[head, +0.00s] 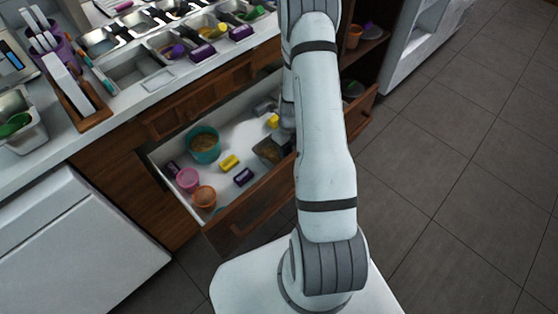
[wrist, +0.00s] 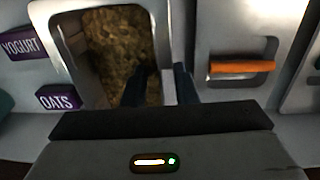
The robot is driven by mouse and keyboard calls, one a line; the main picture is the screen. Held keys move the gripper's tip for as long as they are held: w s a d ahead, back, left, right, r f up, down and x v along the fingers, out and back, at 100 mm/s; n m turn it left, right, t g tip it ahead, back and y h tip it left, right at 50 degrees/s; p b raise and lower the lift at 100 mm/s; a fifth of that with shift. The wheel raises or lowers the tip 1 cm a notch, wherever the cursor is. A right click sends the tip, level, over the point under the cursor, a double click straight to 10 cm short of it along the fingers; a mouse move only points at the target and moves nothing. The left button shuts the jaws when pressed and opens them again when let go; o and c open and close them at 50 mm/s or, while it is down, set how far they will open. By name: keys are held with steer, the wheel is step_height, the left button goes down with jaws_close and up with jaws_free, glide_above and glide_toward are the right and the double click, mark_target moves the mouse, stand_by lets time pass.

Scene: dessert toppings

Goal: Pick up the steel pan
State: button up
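The steel pan (wrist: 158,20) holds a brown, grainy filling and fills the upper left-middle of the wrist view. In the head view the steel pan (head: 268,151) sits in the open drawer, partly hidden by my arm. My gripper (wrist: 160,82) is at the pan's right wall. One dark finger is over the pan's inside and the other is outside the wall. A gap shows between the fingers with the rim in it, and I cannot see firm contact. My gripper is hidden behind my arm in the head view.
The drawer (head: 228,221) also holds a teal tub (head: 204,143), a pink cup (head: 188,180), an orange cup (head: 204,197) and small yellow and purple labels. A grey item with an orange bar (wrist: 241,67) lies right of my gripper.

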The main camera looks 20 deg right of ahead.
jaws_close()
stand_by(1.2)
